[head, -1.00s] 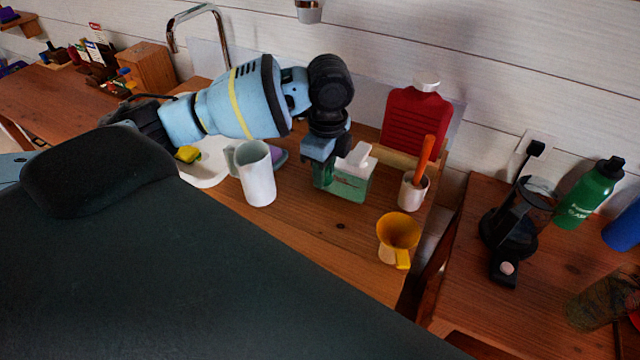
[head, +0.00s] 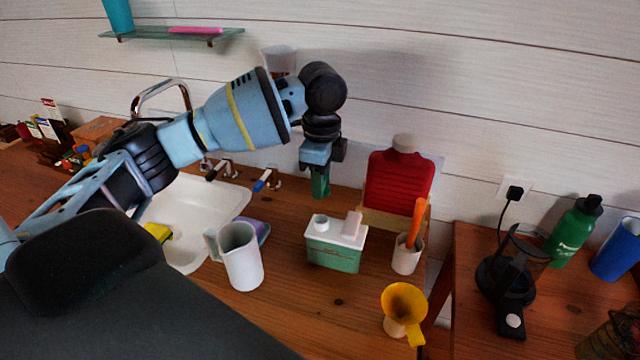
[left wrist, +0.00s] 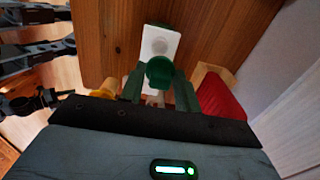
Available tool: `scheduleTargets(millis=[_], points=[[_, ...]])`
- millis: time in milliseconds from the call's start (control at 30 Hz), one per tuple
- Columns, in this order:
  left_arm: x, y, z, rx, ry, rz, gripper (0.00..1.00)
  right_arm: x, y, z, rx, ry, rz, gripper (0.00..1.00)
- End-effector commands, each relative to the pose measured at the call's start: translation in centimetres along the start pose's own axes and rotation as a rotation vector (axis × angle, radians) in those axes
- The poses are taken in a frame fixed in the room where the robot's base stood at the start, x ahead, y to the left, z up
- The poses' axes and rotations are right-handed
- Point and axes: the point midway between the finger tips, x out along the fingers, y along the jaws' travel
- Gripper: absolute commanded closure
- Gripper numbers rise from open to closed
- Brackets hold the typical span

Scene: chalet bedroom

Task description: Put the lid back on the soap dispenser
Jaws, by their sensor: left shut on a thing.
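The soap dispenser (head: 333,257) is a green box with a white top, upright on the wooden counter. A short round white neck stands at the left of its top and a pale block at the right. My left gripper (head: 319,180) is shut on a green lid (left wrist: 160,72) and holds it in the air above the dispenser, apart from it. In the left wrist view the dispenser's white top (left wrist: 158,42) shows just beyond the lid and is partly hidden by it. I do not make out my right gripper.
A white pitcher (head: 241,257) stands left of the dispenser, in front of a sink (head: 197,215). At the right are a cup (head: 405,261) with an orange handle, a yellow funnel (head: 405,300) and a red bottle (head: 398,182). Counter in front of the dispenser is clear.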

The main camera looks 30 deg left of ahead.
Motion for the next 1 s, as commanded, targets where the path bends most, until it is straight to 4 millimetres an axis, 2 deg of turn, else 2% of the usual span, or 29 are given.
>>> scheduleTargets(millis=[267, 800, 1000], points=[[0.8, 0.0, 0.0, 0.0, -0.001, 0.001, 0.89, 0.0, 0.0, 0.1, 0.0, -0.001, 0.001, 0.64], [5.3, 0.1, 0.0, 0.001, 0.0, 0.003, 0.89, 0.0, 0.0, 0.3, 0.001, -0.007, 0.0, 0.64], [6.2, 0.0, 0.0, 0.001, 0.0, 0.0, 0.89, 0.0, 0.0, 0.5, 0.002, -0.011, -0.001, 0.64]])
